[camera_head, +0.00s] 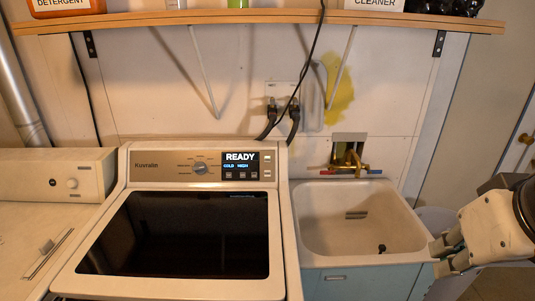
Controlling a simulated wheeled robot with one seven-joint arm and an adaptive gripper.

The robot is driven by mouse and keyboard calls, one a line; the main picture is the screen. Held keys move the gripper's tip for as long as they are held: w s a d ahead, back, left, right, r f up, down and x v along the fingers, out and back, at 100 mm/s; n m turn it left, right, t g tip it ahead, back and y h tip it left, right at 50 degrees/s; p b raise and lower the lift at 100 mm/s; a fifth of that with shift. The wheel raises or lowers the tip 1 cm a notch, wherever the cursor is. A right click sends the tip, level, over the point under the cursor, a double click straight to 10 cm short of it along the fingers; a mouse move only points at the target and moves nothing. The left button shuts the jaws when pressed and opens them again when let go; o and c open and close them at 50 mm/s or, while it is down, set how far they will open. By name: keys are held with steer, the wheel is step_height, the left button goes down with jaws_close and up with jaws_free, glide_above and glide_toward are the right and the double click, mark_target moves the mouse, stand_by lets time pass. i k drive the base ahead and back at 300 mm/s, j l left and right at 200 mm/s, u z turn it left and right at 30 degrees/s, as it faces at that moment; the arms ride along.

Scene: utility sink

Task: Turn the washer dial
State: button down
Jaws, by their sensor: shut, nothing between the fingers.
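The washer (118,195) stands left of centre, with a dark glass lid and a raised control panel at its back. The round silver washer dial (200,168) sits in the middle of that panel, with small printed marks around it. A lit display (241,157) right of the dial reads "READY" and "COLD HIGH". My gripper (437,258) is at the lower right, in front of the sink's right corner, well apart from the dial. Its fingers point left, are shut and hold nothing. Nothing covers the dial.
A white utility sink (318,259) on a blue cabinet stands between the washer and my gripper, with a brass faucet (350,163) behind it. A second machine (45,175) with its own knob is at the left. A wooden shelf (260,17) with bottles spans the wall above.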

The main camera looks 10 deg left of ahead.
mark_target(200, 167)
steer(key=u, duration=1.15)
steer(key=k+l, duration=0.2)
steer(key=k, duration=0.15)
steer(key=i+u, duration=0.05)
